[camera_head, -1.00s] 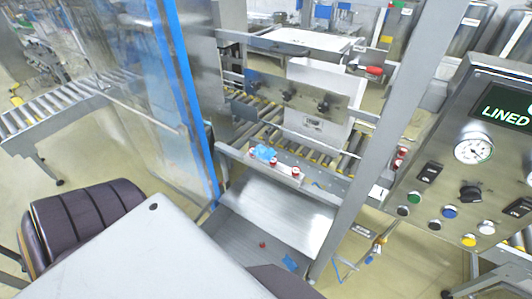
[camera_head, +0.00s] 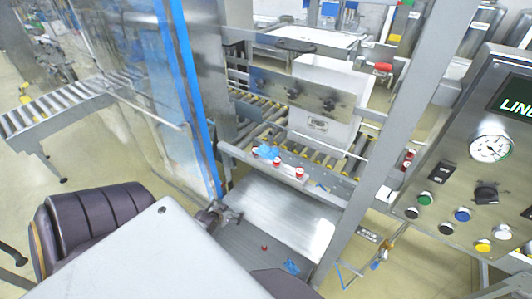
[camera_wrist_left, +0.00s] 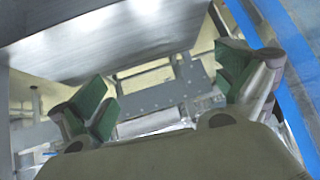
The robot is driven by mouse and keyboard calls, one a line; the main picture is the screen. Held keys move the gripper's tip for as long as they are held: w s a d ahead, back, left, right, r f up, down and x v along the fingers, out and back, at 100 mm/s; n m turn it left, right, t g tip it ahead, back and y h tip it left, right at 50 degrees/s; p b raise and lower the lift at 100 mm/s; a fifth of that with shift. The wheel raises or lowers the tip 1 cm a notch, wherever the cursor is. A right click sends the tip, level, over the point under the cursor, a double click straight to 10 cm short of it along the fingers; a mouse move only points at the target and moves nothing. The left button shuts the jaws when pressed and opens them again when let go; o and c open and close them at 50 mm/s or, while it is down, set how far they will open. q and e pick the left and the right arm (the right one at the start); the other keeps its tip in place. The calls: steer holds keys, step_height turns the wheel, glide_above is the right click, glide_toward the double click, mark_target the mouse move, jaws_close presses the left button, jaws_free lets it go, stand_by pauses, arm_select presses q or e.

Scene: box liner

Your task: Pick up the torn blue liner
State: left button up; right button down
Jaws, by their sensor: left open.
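A crumpled light-blue piece of film (camera_head: 268,151) lies on the metal ledge beside small red-and-white parts. A smaller blue scrap (camera_head: 292,266) lies low on the sloping metal tray. I cannot tell for certain which is the torn liner. My left gripper (camera_head: 230,216) shows at the tray's left edge, partly hidden behind my pale body panel, apart from both blue pieces. In the left wrist view its green-padded fingers (camera_wrist_left: 165,88) are spread wide with nothing between them. No clear blue film shows between them there. My right gripper is not in view.
The shiny sloping tray (camera_head: 285,215) lies right of my left gripper. A clear panel with a blue edge strip (camera_head: 190,90) stands to the left. A grey post (camera_head: 385,130) and the control panel (camera_head: 470,165) stand to the right. A white box (camera_head: 322,112) sits behind on rollers.

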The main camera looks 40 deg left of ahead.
arm_select(q)
steer(key=w+r+t, duration=0.1)
steer(key=w+r, duration=0.3)
steer(key=r, duration=0.4)
steer(key=w+r+t, duration=0.2)
steer(key=w+r, duration=0.1)
steer(key=r, duration=0.5)
steer(key=m+t+h, duration=0.1)
steer(key=t+h, duration=0.1)
glide_toward(262, 150)
steer(key=s, duration=0.1)
steer(key=shift+s+d+r+b, duration=0.15)
steer(key=shift+d+r+b, duration=0.15)
steer(key=shift+r+b, duration=0.05)
steer(key=shift+p+x, duration=0.3)
steer(key=shift+x, duration=4.05)
steer(key=shift+a+f, duration=0.1)
